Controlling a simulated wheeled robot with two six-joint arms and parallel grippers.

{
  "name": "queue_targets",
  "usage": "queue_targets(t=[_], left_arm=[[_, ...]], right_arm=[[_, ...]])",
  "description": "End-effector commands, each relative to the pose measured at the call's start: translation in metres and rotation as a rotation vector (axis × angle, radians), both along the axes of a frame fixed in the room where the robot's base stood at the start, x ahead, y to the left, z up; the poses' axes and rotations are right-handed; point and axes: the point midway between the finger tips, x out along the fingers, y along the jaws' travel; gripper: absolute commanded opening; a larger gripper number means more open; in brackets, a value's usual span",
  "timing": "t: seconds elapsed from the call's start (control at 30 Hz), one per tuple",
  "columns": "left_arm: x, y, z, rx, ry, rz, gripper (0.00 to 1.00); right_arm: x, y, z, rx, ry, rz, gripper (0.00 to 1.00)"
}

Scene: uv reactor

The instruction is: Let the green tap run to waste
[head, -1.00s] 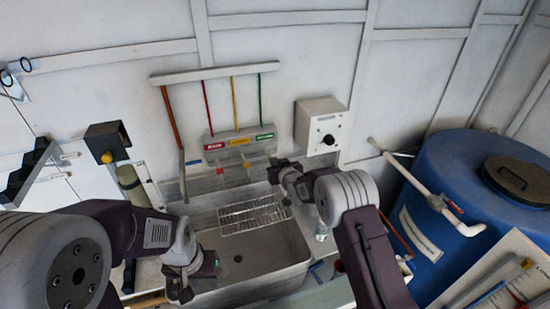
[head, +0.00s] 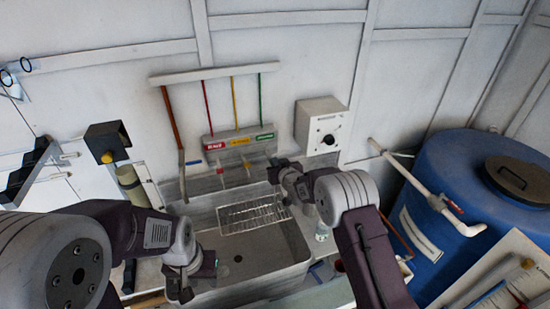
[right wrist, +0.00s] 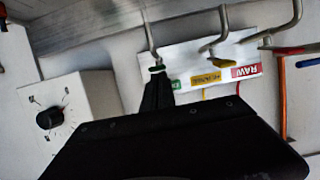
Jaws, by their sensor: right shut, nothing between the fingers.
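The tap panel (head: 238,143) on the back wall carries red, yellow and green labels, with a tap under each. The green label (head: 264,137) is the rightmost in the head view; the right wrist view shows it partly hidden (right wrist: 175,84). The green tap's handle (right wrist: 157,69) and grey spout (right wrist: 150,40) show in the right wrist view. My right gripper (right wrist: 158,82) is shut and empty, its tip close to the green handle; I cannot tell if they touch. My left gripper (head: 184,291) hangs over the sink's left side, its jaws unclear.
A grey sink (head: 290,245) with a wire rack (head: 252,215) lies below the taps. A white box with a black knob (head: 322,130) is on the wall to the right. A clear bottle (head: 322,232) stands right of the sink. A blue tank (head: 450,180) fills the right side.

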Motion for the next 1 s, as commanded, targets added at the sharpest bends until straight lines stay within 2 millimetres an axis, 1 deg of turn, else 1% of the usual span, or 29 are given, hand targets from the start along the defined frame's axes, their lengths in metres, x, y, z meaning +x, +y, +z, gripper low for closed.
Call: queue_targets(t=[0.17,0.5,0.8,0.87,0.97,1.0], left_arm=[[0.0,0.0,0.001,0.0,0.0,0.0,0.36],[0.0,0.0,0.007,0.0,0.0,0.0,0.36],[0.0,0.0,0.007,0.0,0.0,0.0,0.36],[0.0,0.0,0.009,0.0,0.0,0.0,0.36],[0.0,0.0,0.018,0.0,0.0,0.0,0.36],[0.0,0.0,0.023,0.0,0.0,0.0,0.36]], right_arm=[[0.0,0.0,0.001,0.0,0.001,0.0,0.0],[0.0,0.0,0.015,-0.001,0.002,0.0,0.0],[0.0,0.0,0.017,0.0,0.001,0.0,0.0],[0.001,0.0,0.022,0.0,-0.001,0.0,0.0],[0.002,0.001,0.039,0.0,-0.002,-0.001,0.0],[0.003,0.002,0.049,0.0,-0.002,-0.001,0.0]])
